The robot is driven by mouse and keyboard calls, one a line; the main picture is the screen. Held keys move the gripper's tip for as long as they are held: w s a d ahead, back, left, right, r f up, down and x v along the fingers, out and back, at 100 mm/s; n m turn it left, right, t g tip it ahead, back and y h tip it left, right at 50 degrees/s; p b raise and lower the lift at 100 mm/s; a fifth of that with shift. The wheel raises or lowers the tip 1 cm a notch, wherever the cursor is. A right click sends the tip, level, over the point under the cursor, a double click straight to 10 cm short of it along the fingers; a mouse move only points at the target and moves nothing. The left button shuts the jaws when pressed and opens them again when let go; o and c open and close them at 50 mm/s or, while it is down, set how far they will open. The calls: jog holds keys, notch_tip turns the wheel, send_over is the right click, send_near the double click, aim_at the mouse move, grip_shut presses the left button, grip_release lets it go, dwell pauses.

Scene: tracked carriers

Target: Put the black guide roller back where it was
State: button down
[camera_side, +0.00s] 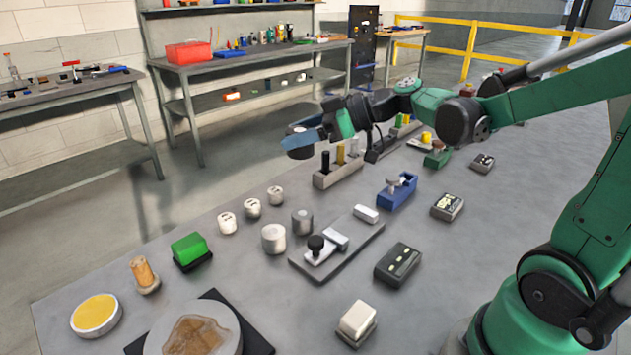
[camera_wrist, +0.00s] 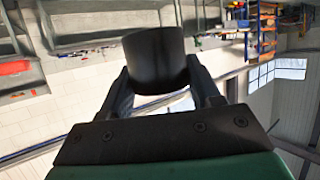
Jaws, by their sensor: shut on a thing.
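The black guide roller (camera_wrist: 158,60) is a short dark cylinder between the two fingers of my gripper in the wrist view. My gripper (camera_side: 302,140) is shut on it, and the roller shows only partly around the blue fingers (camera_side: 298,139) in the side view. It is held in the air above the far left edge of the grey table (camera_side: 240,180), clear of any surface. Which spot the roller came from cannot be told.
Several pale cylinders (camera_side: 273,238), a grey plate with a black knob (camera_side: 315,245), a blue fixture (camera_side: 396,190), a green block (camera_side: 190,250) and dark boxes (camera_side: 398,264) stand on the table. A workbench (camera_side: 250,60) with a red box is behind. Bare table lies between several items.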

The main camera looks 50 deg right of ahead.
aim_at(301, 155)
jog(key=m+h, duration=0.2)
jog(key=s+a+f+m+t+h, duration=0.1)
jog(key=m+h, duration=0.1)
jog(key=h, duration=0.1)
jog(key=s+f+m+t+h, duration=0.1)
jog(key=m+h, duration=0.1)
jog(key=m, duration=0.1)
jog(key=shift+s+a+f+h, duration=0.1)
jog(key=shift+a+f+h, duration=0.2)
jog(key=shift+h, duration=0.1)
jog(key=w+d+r+n+g+y, duration=0.1)
jog(key=w+d+r+n+y, duration=0.25)
jog(key=d, duration=0.25)
jog(key=w+d+r+n+g+y, duration=0.1)
jog(key=w+d+r+n+y, duration=0.1)
jog(key=d+n+y, duration=0.3)
jog(key=shift+m+h, duration=0.45)
jog(key=shift+m, duration=0.4)
jog(key=f, duration=1.3)
jog(key=d+f, duration=0.1)
jog(key=f, duration=0.5)
jog(key=shift+d+f, duration=0.1)
jog(key=shift+f, duration=0.05)
jog(key=shift+f, duration=0.35)
